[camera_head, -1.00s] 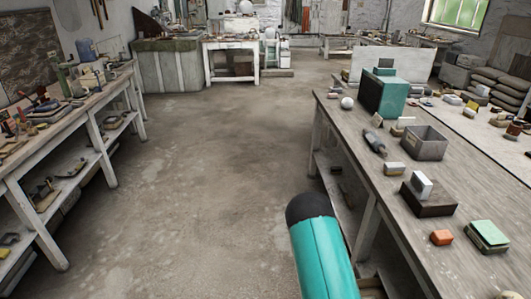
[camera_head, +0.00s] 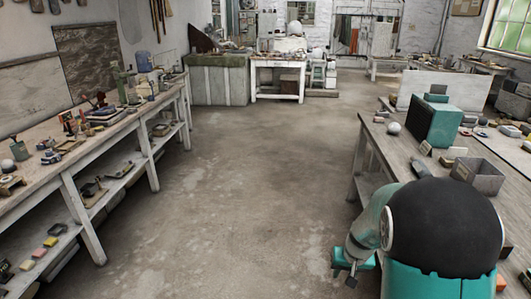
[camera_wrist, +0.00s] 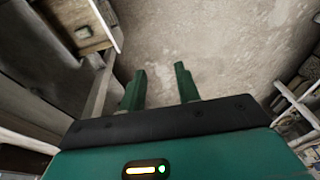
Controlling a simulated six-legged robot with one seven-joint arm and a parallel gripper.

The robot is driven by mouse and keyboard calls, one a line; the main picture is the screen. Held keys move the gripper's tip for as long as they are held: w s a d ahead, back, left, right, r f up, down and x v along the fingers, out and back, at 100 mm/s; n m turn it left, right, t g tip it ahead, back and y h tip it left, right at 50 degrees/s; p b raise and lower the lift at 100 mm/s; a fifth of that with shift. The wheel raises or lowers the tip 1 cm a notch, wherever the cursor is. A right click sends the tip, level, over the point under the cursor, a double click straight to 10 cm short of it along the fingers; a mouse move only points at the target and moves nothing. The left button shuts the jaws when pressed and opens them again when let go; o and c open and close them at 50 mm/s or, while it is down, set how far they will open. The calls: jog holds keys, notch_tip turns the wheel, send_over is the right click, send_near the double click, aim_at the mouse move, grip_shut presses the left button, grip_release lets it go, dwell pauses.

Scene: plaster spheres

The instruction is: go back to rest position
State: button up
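My arm shows at the lower right of the head view, folded, with a big black joint and teal links. My gripper (camera_head: 352,275) hangs low over the floor, left of the right workbench (camera_head: 400,160). In the wrist view my gripper (camera_wrist: 159,84) has two green fingers set apart, with only bare floor between them. It is open and empty. A white plaster sphere (camera_head: 394,128) rests on the right workbench, and a larger one (camera_head: 295,28) stands on the white table at the back. My arm hides the near part of the right workbench.
A long workbench (camera_head: 60,168) with tools and a lower shelf runs along the left. A teal box (camera_head: 434,120) and an open grey bin (camera_head: 478,174) stand on the right bench. The concrete floor (camera_head: 240,190) between the benches is clear.

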jog(key=s+a+r+n+t, duration=0.1)
jog(key=s+a+r, duration=0.2)
jog(key=s+r, duration=0.55)
jog(key=s+a+r+t, duration=0.1)
jog(key=s+a+r, duration=0.4)
jog(key=r, duration=0.7)
jog(key=s+r+t, duration=0.1)
jog(key=s+r, duration=0.2)
jog(key=s, duration=0.6)
jog(key=shift+s+d+r+h, duration=0.2)
jog(key=shift+s+r+h, duration=0.1)
jog(key=shift+s, duration=0.05)
jog(key=shift+d, duration=0.2)
